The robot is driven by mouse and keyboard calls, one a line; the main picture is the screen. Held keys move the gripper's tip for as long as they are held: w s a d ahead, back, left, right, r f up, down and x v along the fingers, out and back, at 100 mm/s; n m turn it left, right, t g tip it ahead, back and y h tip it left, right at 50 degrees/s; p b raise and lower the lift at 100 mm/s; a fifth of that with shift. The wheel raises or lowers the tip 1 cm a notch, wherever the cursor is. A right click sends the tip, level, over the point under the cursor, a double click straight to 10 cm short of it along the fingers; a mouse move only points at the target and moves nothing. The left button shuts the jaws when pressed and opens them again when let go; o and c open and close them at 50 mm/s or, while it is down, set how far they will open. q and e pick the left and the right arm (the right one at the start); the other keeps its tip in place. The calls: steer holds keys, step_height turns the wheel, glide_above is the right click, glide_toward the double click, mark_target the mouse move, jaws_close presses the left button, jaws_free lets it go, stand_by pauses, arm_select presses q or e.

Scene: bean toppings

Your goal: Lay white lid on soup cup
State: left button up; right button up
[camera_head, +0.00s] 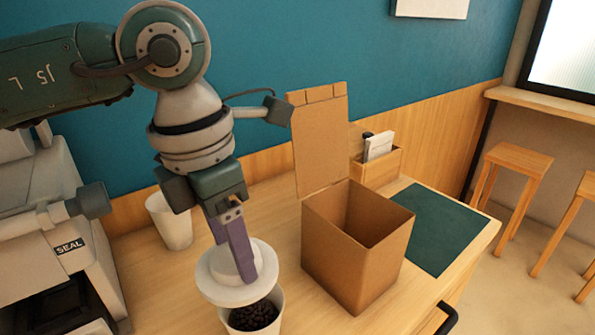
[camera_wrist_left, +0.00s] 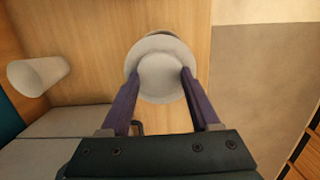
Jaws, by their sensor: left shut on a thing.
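My left gripper (camera_head: 236,262) is shut on the white lid (camera_head: 217,284), its purple fingers gripping the raised middle part. The soup cup (camera_head: 268,327) is white and holds dark beans; it stands on the table at the bottom of the head view. The lid is above the cup's far side, and the beans show past its near edge. I cannot tell how large the gap between lid and rim is. In the left wrist view the lid (camera_wrist_left: 163,80) sits between both fingertips and hides most of what is below. My right gripper is not in view.
An open cardboard box (camera_head: 340,255) stands just right of the cup. A white cup (camera_head: 170,222) stands behind left, near the grey sealing machine (camera_head: 60,240). A green mat (camera_head: 440,228) and a wooden holder (camera_head: 378,168) lie beyond the box.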

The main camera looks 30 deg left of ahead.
arm_select(q)
steer(key=shift+w+d+r, duration=0.35)
steer(key=shift+w+d, duration=0.05)
step_height(320, 180, down, 5)
steer(key=b, duration=0.4)
steer(key=shift+a+f, duration=0.1)
steer(key=shift+f, duration=0.05)
steer(key=shift+f+b, duration=0.75)
steer(key=shift+b, duration=0.05)
steer(key=shift+r, duration=0.1)
stand_by(0.3)
steer(key=shift+f+b, duration=0.4)
steer(key=shift+b, duration=0.2)
stand_by(0.7)
steer(key=o, duration=1.4)
steer(key=shift+c, duration=0.2)
steer(key=shift+o, duration=0.2)
steer(key=shift+r, duration=0.1)
